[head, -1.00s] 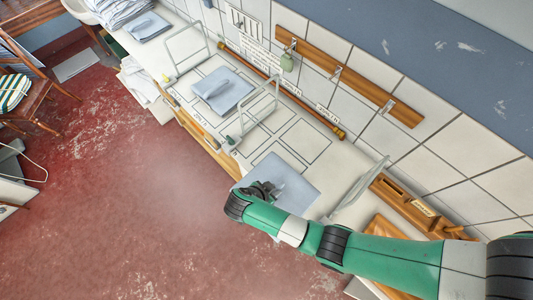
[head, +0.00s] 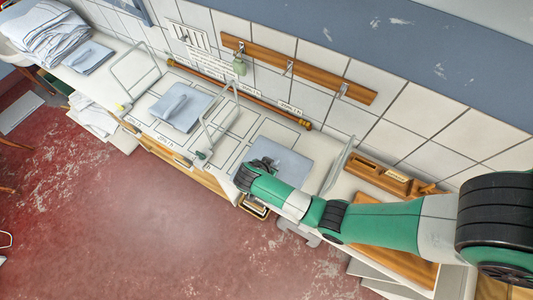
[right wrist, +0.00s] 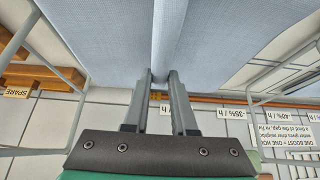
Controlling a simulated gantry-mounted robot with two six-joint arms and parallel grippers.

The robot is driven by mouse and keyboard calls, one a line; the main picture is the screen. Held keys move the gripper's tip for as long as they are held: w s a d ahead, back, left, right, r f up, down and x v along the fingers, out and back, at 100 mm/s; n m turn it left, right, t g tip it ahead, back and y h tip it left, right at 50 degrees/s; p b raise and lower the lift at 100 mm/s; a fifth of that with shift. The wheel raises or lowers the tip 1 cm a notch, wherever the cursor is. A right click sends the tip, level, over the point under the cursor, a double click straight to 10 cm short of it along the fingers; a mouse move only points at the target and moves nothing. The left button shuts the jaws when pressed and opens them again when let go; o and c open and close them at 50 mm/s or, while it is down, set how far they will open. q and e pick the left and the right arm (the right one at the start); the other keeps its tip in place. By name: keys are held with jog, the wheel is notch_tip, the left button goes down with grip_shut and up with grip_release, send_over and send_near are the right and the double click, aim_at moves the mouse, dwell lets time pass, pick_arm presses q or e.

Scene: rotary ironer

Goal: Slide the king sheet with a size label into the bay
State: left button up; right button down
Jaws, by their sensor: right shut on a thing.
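A folded pale blue sheet (head: 290,158) lies on the white counter, between a wire divider and a slanted panel. My right gripper (head: 268,164) is at it, coming from the front right. In the right wrist view the gripper (right wrist: 160,82) is shut on a raised fold of the sheet (right wrist: 215,35). No size label can be read on this sheet; the arm hides part of it. My left gripper is not in view.
A similar folded sheet (head: 180,107) lies between wire dividers (head: 219,118) to the left. Another (head: 88,57) lies beside a stack of linen (head: 45,35). A slanted panel (head: 338,166) and wooden holder (head: 385,178) stand right. A brown rod (head: 235,93) runs along the tiled wall.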

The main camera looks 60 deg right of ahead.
aim_at(283, 151)
jog(key=d, duration=0.7)
jog(key=shift+s+d, duration=0.15)
jog(key=shift+d, duration=0.25)
jog(key=b+x, duration=0.1)
jog(key=x, duration=0.1)
jog(key=b+x, duration=0.1)
jog(key=shift+a+f, duration=0.1)
jog(key=shift+f, duration=0.45)
jog(key=shift+b+x, duration=0.6)
jog(key=shift+x, duration=0.3)
jog(key=shift+a+f, duration=0.15)
jog(key=shift+f, duration=0.2)
jog(key=c, duration=0.6)
grip_release()
jog(key=shift+c, duration=0.2)
jog(key=p+v, duration=0.2)
jog(key=v, duration=0.9)
jog(key=shift+a+r, duration=0.15)
jog(key=shift+r, duration=0.1)
